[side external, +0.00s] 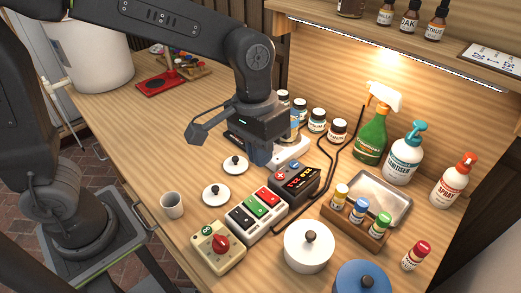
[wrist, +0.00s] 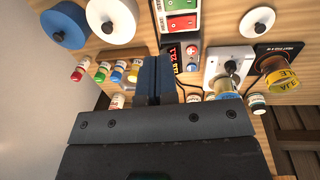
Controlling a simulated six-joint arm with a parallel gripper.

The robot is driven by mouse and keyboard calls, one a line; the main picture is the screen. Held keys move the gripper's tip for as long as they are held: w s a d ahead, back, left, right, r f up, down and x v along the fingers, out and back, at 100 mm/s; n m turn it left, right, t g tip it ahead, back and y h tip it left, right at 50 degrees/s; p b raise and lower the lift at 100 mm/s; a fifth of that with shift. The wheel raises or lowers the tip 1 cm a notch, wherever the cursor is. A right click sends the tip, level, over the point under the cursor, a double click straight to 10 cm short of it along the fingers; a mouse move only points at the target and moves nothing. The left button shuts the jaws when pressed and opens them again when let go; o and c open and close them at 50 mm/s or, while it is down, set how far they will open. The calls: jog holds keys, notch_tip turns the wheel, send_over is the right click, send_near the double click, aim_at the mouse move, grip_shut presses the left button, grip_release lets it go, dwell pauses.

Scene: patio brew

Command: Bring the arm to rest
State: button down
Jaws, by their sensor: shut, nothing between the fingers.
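My gripper (side external: 258,155) hangs over the middle of the wooden bench, pointing down, with its blue fingers shut and nothing between them. In the wrist view the same blue fingers (wrist: 154,80) lie side by side, pressed together. In the side view the fingers are just left of a white stirrer-like base (side external: 292,152) and behind the black box with a red display (side external: 294,180). The base is partly hidden behind my gripper. I cannot tell the exact gap between the fingertips and the bench.
A switch strip (side external: 257,215), a box with a red knob (side external: 217,247), a white pot (side external: 309,247) and a bottle rack (side external: 354,217) crowd the front. A green spray bottle (side external: 371,136) stands at right. White lids (side external: 216,194) and a cup (side external: 172,205) lie left. Bench at far left is clearer.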

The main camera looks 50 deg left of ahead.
jog(key=s+a+r+t, duration=0.2)
jog(key=s+a, duration=0.3)
jog(key=a, duration=0.2)
jog(key=s+a+r+t+y, duration=0.1)
jog(key=s+a+r+t, duration=0.1)
jog(key=s+a, duration=0.3)
jog(key=a+t, duration=0.1)
jog(key=a, duration=0.2)
jog(key=shift+s+a+r+t, duration=0.15)
jog(key=shift+a+r+t, duration=0.1)
jog(key=shift+t, duration=0.05)
dwell(1.1)
